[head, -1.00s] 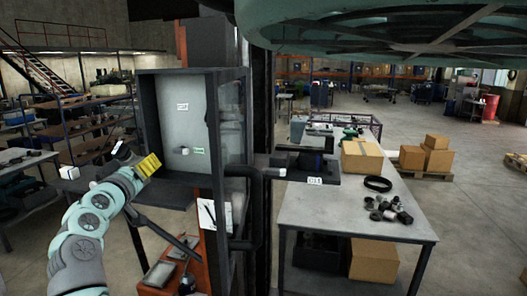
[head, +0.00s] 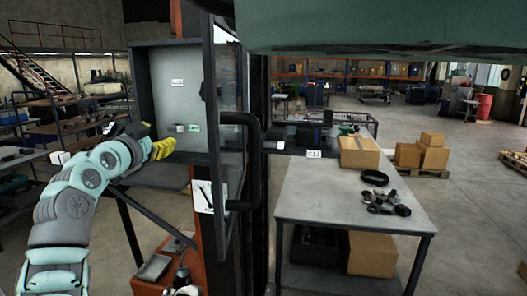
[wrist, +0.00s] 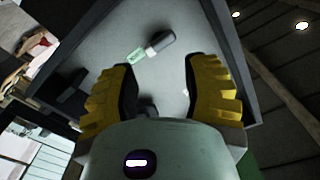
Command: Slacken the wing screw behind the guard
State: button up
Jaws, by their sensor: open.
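A small pale knob (head: 180,128), likely the wing screw, sits on the back panel of an open-fronted dark-framed box, beside a green label (head: 194,127). In the wrist view it shows as a grey and dark stub (wrist: 160,42) next to the green label (wrist: 136,54). A dark-framed see-through panel (head: 229,100), perhaps the guard, stands at the box's right side. My gripper (head: 162,148) with yellow fingers is at the box's front, left of and below the knob. In the wrist view my gripper (wrist: 160,80) is open and empty, the knob ahead of its fingertips.
A thick dark handle (head: 246,160) juts out at the panel's right. A dark block (wrist: 70,84) shows left of the fingers in the wrist view. A dark ledge (head: 165,176) lies below my gripper. A grey table (head: 330,195) with boxes stands to the right.

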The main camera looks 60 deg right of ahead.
jog(key=d+m+b, duration=0.1)
jog(key=m+b, duration=0.3)
jog(key=b, duration=0.1)
jog(key=m+b, duration=0.4)
jog(key=b, duration=0.2)
jog(key=w+d+m+b, duration=0.1)
jog(key=m+b, duration=0.3)
jog(key=b, duration=0.2)
jog(key=shift+d+r+m, duration=0.1)
jog(key=shift+d+m, duration=0.2)
jog(key=shift+w+d, duration=0.1)
jog(key=shift+d, duration=0.05)
jog(key=shift+b, duration=0.55)
